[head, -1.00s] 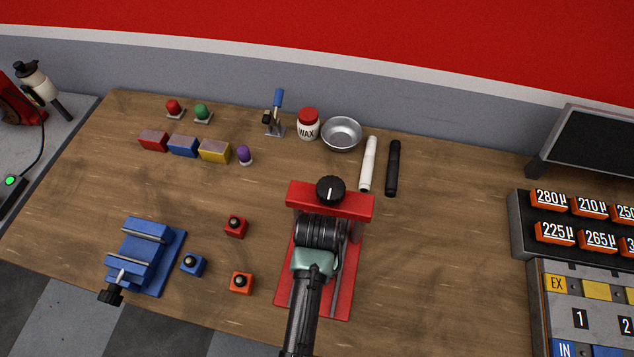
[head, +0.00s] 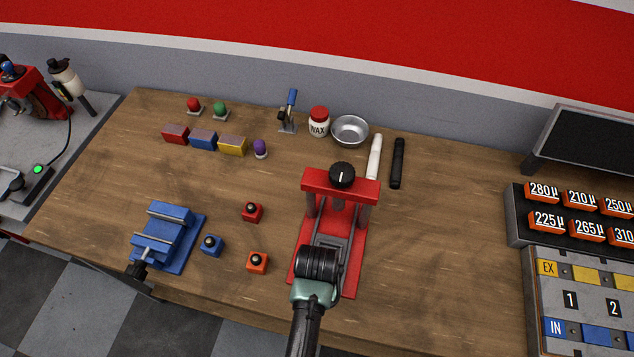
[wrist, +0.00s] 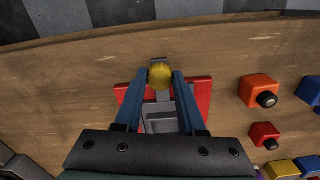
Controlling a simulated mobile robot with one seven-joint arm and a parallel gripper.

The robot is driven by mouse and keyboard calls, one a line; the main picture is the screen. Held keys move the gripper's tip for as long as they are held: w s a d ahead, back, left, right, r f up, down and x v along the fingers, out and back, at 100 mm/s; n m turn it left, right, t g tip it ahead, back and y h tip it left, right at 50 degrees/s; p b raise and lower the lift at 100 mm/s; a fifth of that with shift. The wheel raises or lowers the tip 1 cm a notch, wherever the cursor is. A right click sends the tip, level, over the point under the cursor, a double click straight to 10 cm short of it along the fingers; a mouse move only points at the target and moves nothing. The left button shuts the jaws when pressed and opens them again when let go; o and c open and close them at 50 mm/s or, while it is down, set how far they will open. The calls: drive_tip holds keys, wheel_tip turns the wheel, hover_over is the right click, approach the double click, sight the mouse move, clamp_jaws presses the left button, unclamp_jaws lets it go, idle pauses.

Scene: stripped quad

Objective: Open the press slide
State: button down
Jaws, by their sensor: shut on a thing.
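The red press (head: 341,188) stands on the wooden bench, with a black knob on top of its crossbar. Its grey slide (head: 329,236) lies on the red base and reaches toward the bench's front edge. In the wrist view the slide (wrist: 158,117) shows between my fingers, with a yellow ball knob (wrist: 160,76) at its front end. My gripper (wrist: 160,80) is shut on the yellow knob, one blue finger on each side. In the head view my wrist covers the knob and the front of the base.
Red (head: 252,212), blue (head: 212,245) and orange (head: 257,262) blocks with black knobs sit left of the press. A blue vise (head: 168,238) stands farther left. White and black markers (head: 397,163) lie behind the press.

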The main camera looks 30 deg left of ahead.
drive_tip(key=shift+w+a+r, duration=0.1)
drive_tip(key=shift+w+a, duration=0.05)
drive_tip(key=shift+w, duration=0.35)
drive_tip(key=c, duration=0.9)
unclamp_jaws()
drive_tip(key=shift+w, duration=0.1)
drive_tip(key=o, duration=0.4)
drive_tip(key=shift+s, duration=0.2)
wheel_tip(320, 180, up, 13)
drive_tip(key=shift+b, duration=0.3)
